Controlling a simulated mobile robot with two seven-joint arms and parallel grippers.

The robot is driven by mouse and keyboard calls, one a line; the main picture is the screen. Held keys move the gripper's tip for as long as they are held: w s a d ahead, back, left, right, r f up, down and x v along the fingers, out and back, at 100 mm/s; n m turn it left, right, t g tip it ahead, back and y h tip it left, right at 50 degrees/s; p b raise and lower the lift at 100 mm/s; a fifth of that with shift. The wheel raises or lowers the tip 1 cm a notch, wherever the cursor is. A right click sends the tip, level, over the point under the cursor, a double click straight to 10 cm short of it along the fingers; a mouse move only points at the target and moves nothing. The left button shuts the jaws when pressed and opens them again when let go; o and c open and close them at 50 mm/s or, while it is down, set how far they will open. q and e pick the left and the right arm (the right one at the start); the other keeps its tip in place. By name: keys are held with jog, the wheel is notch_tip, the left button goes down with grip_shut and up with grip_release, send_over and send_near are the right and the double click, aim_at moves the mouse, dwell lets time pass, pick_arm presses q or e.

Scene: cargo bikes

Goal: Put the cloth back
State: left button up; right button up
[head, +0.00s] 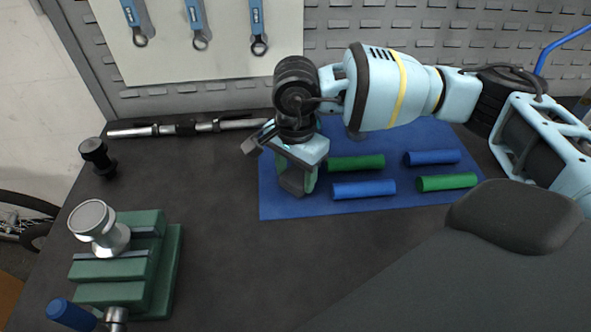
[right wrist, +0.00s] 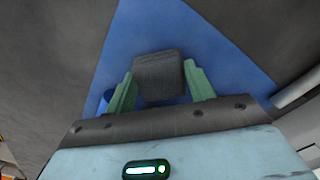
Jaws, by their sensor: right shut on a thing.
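My right gripper (head: 296,172) points down over the left part of the blue mat (head: 285,205). Its green fingers (right wrist: 160,88) are shut on a dark grey, block-shaped piece that looks like the folded cloth (right wrist: 158,72). In the head view the cloth (head: 292,182) shows only partly between the fingers. In the right wrist view the blue mat (right wrist: 150,28) lies beyond it. Whether the cloth touches the mat is hard to tell. My left gripper is not in view.
Blue rolls (head: 364,189) and green rolls (head: 447,182) lie on the mat, right of the gripper. A green vise (head: 150,270) stands at the front left, a black knob (head: 96,156) and a metal bar (head: 160,130) behind it. The dark bench between vise and mat is clear.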

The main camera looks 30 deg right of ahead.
aim_at(296, 177)
jog(key=shift+f, duration=0.2)
jog(key=o, duration=0.9)
jog(key=shift+o, duration=0.2)
jog(key=shift+r, duration=0.15)
notch_tip(296, 177, up, 12)
